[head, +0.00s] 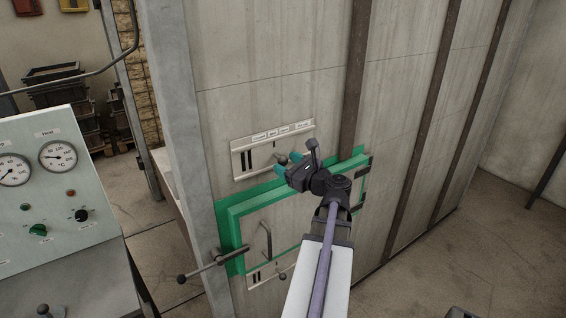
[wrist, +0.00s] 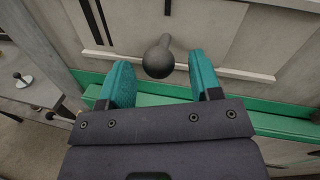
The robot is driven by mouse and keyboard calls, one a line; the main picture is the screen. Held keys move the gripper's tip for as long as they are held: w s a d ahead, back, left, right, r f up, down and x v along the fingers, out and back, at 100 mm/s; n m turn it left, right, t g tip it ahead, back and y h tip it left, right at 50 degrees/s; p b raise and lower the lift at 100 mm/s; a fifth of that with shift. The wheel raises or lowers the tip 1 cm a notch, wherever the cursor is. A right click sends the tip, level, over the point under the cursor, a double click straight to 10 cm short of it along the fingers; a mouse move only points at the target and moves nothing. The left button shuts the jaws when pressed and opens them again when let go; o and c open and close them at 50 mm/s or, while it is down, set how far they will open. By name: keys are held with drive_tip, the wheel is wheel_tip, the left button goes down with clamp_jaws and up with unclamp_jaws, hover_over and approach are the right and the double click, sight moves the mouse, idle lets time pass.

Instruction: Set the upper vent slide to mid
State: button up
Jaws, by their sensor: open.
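The upper vent slide (head: 240,150) is a pale plate with dark slots and a row of small labels along its top, on the grey wall panel above the green-framed door. Its dark round knob (head: 282,159) stands out right of the plate's middle. In the wrist view the knob (wrist: 159,60) lies between and just beyond the fingertips, and dark slots show to its left. My gripper (head: 284,168) has teal fingers and is open in front of the knob. In the wrist view its fingers (wrist: 160,75) are spread, with nothing held. Contact with the knob cannot be told.
The green door frame (head: 228,235) lies just below the slide, with a lever handle (head: 212,264) projecting at its lower left. A lower slide (head: 258,277) sits under the door, partly hidden by my arm. A control panel (head: 60,190) with gauges stands at the left.

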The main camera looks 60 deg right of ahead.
drive_tip(key=s+a, duration=0.1)
drive_tip(key=s, duration=0.7)
drive_tip(key=shift+s+a, duration=0.3)
drive_tip(key=shift+a, duration=0.05)
drive_tip(key=w+a+f+n+g+y, duration=0.35)
drive_tip(key=a+f+n+g, duration=0.35)
drive_tip(key=n, duration=0.4)
drive_tip(key=w+a+f+n+g+y, duration=0.3)
drive_tip(key=w+a+f+n+g, duration=0.2)
drive_tip(key=a+f+n, duration=0.5)
drive_tip(key=w+a+n+g+h, duration=0.1)
drive_tip(key=w+a+n+g, duration=0.2)
drive_tip(key=a+n, duration=0.4)
drive_tip(key=w+a+n+g+h, duration=0.2)
drive_tip(key=w+a+n, duration=0.3)
drive_tip(key=a, duration=1.6)
drive_tip(key=n, duration=0.2)
drive_tip(key=shift+w+a+n+g, duration=0.15)
drive_tip(key=shift+w+n+g, duration=0.05)
drive_tip(key=shift+n+g, duration=0.2)
